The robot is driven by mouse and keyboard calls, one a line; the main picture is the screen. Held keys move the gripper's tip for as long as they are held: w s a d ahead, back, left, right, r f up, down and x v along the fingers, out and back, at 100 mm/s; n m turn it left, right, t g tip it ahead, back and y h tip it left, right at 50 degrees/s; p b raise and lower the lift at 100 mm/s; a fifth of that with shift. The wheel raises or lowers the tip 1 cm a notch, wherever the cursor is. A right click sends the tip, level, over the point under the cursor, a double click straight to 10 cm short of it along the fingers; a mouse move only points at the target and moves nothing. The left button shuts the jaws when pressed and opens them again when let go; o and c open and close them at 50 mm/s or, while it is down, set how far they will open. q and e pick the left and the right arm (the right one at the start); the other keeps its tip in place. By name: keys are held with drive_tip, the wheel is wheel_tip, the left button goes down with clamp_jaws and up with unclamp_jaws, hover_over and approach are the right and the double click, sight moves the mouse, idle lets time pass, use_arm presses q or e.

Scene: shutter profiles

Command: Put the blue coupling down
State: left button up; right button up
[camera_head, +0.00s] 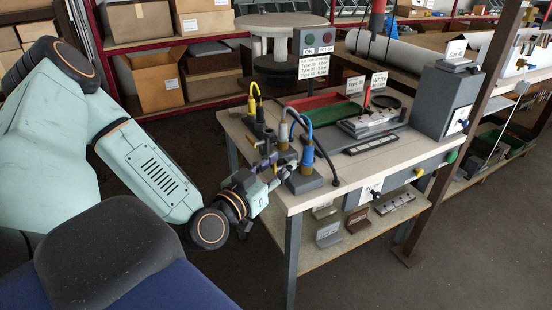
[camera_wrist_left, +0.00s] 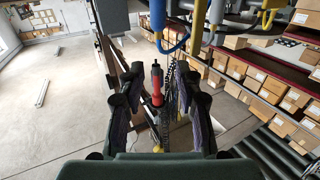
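My left gripper (camera_head: 275,172) is just left of the block, close to the coupling. In the wrist view its fingers (camera_wrist_left: 160,108) are spread apart with no coupling between them. My right gripper is not in view.
A yellow coupling (camera_head: 252,104) and a grey-blue one (camera_head: 283,131) stand behind the gripper. The table (camera_head: 350,170) also carries green (camera_head: 330,116) and red (camera_head: 310,102) trays, a fixture (camera_head: 372,122) and a grey box (camera_head: 444,100). Open floor lies before the table.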

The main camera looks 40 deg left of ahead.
use_arm(q)
drive_tip(key=s+d+f+m+g+h, duration=0.1)
drive_tip(key=s+d+f+g, duration=0.25)
drive_tip(key=f, duration=0.25)
drive_tip(key=s+d+f+g+h, duration=0.2)
drive_tip(key=s+d+f+g, duration=0.15)
drive_tip(key=f, duration=0.25)
drive_tip(key=s+d+f+m+g+h, duration=0.1)
drive_tip(key=s+d+f+g, duration=0.1)
drive_tip(key=d+f+g, duration=0.3)
drive_tip(key=s+f+g+y, duration=0.1)
drive_tip(key=s+f+g, duration=0.2)
drive_tip(key=s, duration=0.6)
drive_tip(key=s+f+n+g+y, duration=0.1)
drive_tip(key=s+f+g, duration=0.2)
drive_tip(key=s, duration=0.6)
wheel_tip(320, 180, down, 2)
drive_tip(key=shift+d+f, duration=0.25)
drive_tip(key=shift+d, duration=0.15)
drive_tip(key=shift+s+n, duration=0.1)
drive_tip(key=shift+n, duration=0.2)
